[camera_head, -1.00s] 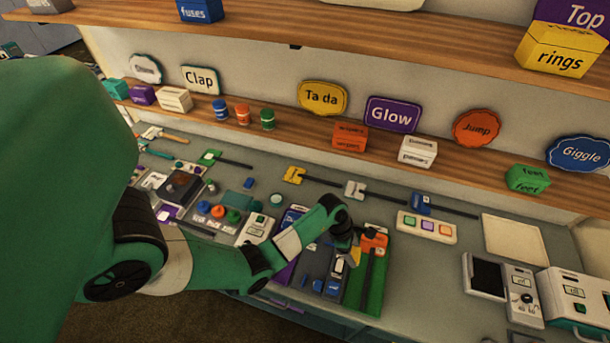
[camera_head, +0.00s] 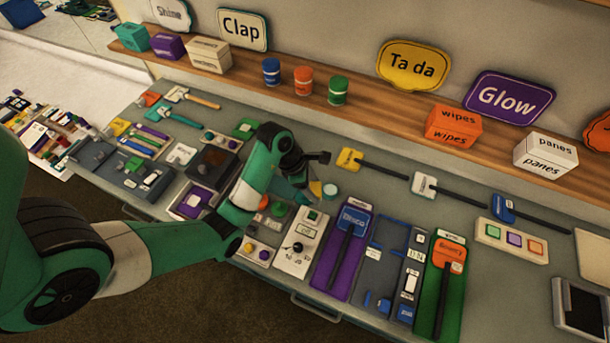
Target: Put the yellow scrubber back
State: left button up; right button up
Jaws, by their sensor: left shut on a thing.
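My left gripper (camera_head: 308,188) is above the middle-left of the grey counter, partly hidden behind its own wrist. It is shut on a small yellow piece, which I take to be the yellow scrubber (camera_head: 316,188); only a bit of it shows, beside a teal round pot (camera_head: 330,191). I cannot tell whether it touches the counter. A long dark-handled tool with a yellow head (camera_head: 349,159) lies at the back of the counter, to the right of the gripper. My right gripper is not in view.
Similar tools with a white head (camera_head: 424,185) and a blue head (camera_head: 503,207) lie further right. In front are a purple tray (camera_head: 327,279), a grey-blue tray (camera_head: 379,262) and a green tray (camera_head: 459,300). A wooden shelf (camera_head: 385,108) runs behind.

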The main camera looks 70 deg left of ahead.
pick_arm(q)
jog(key=w+a+f+b, duration=0.1)
jog(key=a+f+b, duration=0.1)
jog(key=a+f, duration=0.1)
jog(key=w+a+f+b, duration=0.2)
jog(key=a+f, duration=0.1)
jog(key=a, duration=0.2)
jog(key=w+a+f+b, duration=0.2)
jog(key=a+f, duration=0.1)
jog(key=a, duration=0.1)
jog(key=shift+w+a+f, duration=0.1)
jog(key=shift+a+f, duration=0.2)
jog(key=shift+a, duration=0.1)
jog(key=shift+a+f+b, duration=0.15)
jog(key=shift+f+b, duration=0.2)
jog(key=shift+b, duration=0.2)
jog(key=shift+f+b, duration=0.55)
jog(key=shift+f, duration=0.8)
jog(key=shift+f, duration=0.1)
jog(key=o, duration=1.4)
jog(key=shift+o, duration=0.2)
